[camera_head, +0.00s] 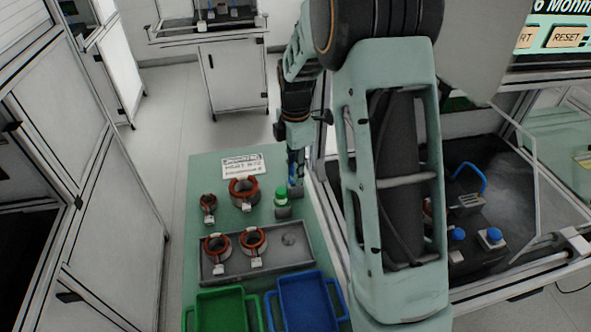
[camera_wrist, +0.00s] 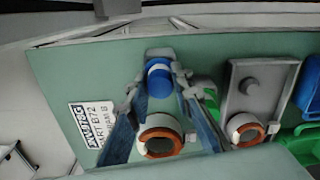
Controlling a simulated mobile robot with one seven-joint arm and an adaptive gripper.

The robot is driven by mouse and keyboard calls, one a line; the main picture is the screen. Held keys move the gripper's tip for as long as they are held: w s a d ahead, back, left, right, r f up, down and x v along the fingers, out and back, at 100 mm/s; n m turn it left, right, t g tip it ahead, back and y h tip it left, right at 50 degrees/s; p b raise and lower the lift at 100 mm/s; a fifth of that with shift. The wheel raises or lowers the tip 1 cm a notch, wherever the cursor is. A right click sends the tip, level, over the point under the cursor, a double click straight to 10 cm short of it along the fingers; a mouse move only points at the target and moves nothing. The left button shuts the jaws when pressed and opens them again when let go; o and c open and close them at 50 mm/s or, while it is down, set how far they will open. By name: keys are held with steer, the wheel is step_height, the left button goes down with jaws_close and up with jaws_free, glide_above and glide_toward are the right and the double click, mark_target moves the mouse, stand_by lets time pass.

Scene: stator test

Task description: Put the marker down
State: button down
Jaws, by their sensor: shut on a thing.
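The marker (camera_wrist: 158,82), with a blue top, is between the fingertips of my gripper (camera_wrist: 160,88) in the wrist view. My gripper is shut on it. A grey holder piece (camera_wrist: 160,53) shows right at the marker; I cannot tell whether the marker rests in it. In the head view my gripper (camera_head: 293,172) is low over the right edge of the green table (camera_head: 205,175), and the marker is mostly hidden there. A green marker (camera_head: 281,194) stands upright in a grey holder (camera_head: 284,212) just beside my gripper.
Several copper-wound stators (camera_head: 244,191) stand on the table, some in a grey tray (camera_head: 283,262). A printed sign (camera_head: 243,165) lies at the back. A green bin (camera_head: 222,311) and a blue bin (camera_head: 307,302) are at the front. A machine enclosure (camera_head: 530,265) is at the right.

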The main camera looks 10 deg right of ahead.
steer(key=shift+f, duration=0.5)
steer(key=c, duration=1.7)
jaws_free()
steer(key=shift+r, duration=0.1)
step_height(320, 180, up, 13)
steer(key=shift+f, duration=0.1)
